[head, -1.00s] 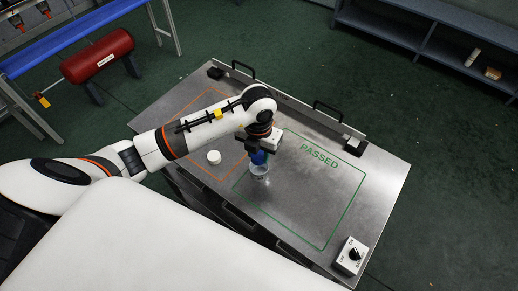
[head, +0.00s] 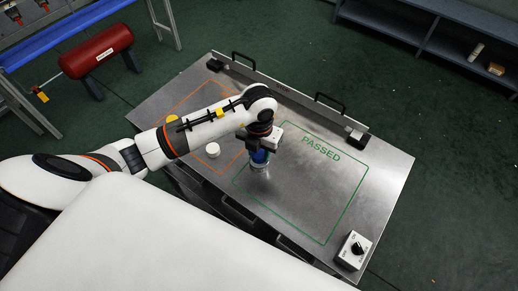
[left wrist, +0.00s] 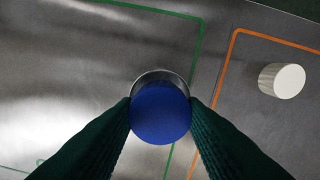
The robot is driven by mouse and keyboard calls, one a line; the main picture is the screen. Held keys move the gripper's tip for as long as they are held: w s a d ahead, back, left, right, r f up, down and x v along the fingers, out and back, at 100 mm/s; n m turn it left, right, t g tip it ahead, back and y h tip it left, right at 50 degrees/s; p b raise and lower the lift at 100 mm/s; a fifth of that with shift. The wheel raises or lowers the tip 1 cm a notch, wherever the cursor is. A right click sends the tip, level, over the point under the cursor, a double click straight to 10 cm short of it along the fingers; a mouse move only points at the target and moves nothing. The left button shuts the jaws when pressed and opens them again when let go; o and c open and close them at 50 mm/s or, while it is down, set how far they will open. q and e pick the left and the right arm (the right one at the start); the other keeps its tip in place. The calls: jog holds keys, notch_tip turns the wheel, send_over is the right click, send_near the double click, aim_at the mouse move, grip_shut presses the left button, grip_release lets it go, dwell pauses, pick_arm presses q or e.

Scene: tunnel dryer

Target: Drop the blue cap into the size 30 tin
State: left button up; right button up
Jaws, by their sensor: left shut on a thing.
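My left gripper (left wrist: 160,108) is shut on a blue cap (left wrist: 160,113), a round disc seen face-on between the two dark green fingers. The blue also shows under my wrist in the head view (head: 259,156). A metallic round tin (left wrist: 160,75) shows its rim just behind the cap in the left wrist view. In the head view the tin (head: 260,169) stands directly below the gripper, at the green outline's left side. The cap covers most of the tin; I cannot tell whether they touch. No size marking is readable. My right gripper is not in view.
A white cylinder (head: 213,150) stands inside the orange outline on the metal table (head: 385,180). A white switch box (head: 353,251) sits at the front right corner. The area marked PASSED is mostly clear.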

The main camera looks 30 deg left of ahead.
pick_arm(q)
jog(key=o, duration=1)
jog(key=shift+o, duration=0.2)
notch_tip(320, 180, up, 12)
